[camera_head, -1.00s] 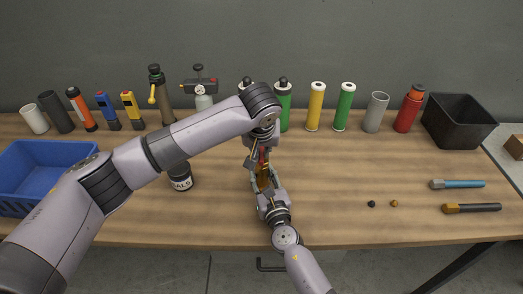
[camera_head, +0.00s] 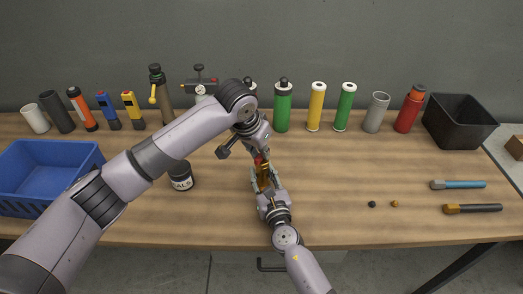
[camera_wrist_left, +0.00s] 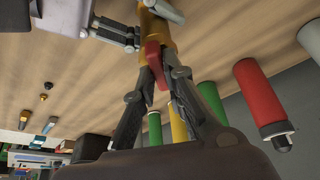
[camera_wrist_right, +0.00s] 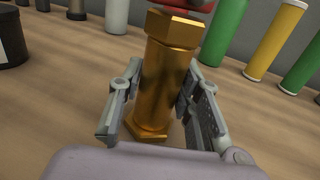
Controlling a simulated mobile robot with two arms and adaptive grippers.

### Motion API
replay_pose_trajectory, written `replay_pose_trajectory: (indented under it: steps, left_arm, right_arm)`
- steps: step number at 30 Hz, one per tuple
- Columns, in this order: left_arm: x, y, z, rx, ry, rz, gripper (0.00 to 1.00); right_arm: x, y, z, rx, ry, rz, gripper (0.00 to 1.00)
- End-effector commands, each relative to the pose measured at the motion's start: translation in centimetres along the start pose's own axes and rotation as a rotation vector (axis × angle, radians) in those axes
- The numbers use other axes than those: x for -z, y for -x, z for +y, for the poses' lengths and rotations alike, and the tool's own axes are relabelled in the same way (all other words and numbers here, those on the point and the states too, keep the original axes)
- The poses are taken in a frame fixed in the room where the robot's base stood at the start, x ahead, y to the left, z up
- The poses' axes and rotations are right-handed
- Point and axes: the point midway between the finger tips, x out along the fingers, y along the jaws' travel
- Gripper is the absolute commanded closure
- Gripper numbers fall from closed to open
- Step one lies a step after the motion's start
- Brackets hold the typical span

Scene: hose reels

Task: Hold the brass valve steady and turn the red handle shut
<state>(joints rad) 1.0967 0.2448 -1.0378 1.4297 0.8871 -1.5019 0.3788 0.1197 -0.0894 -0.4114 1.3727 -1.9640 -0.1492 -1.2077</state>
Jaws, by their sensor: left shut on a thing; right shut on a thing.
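The brass valve (camera_wrist_right: 170,75) stands upright on the table between the fingers of my right gripper (camera_wrist_right: 170,108), which is shut on its body. In the head view the brass valve (camera_head: 263,181) is mostly hidden by both grippers. The red handle (camera_wrist_left: 153,58) sits at the top of the valve. My left gripper (camera_wrist_left: 158,72) is shut on the red handle, with its fingertips on either side of it. In the head view my left gripper (camera_head: 259,155) reaches down from above, and my right gripper (camera_head: 268,187) comes from the front.
A row of cylinders and tools lines the back, including a green cylinder (camera_head: 282,108) and a red bottle (camera_head: 409,112). A blue crate (camera_head: 45,205) is at left, a dark jar (camera_head: 181,177) nearer the valve, a black bin (camera_head: 462,120) at right. The table right of the valve is mostly clear.

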Motion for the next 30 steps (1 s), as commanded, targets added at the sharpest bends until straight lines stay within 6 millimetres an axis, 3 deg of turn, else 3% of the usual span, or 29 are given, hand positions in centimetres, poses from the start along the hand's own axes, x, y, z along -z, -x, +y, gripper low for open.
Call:
replay_pose_trajectory:
  steps: [30]
  left_arm:
    - [0.24,-0.07,-0.48,-0.341,-0.824,-0.002,1.0]
  right_arm:
    - [0.06,0.01,-0.07,0.001,0.0,0.001,1.0]
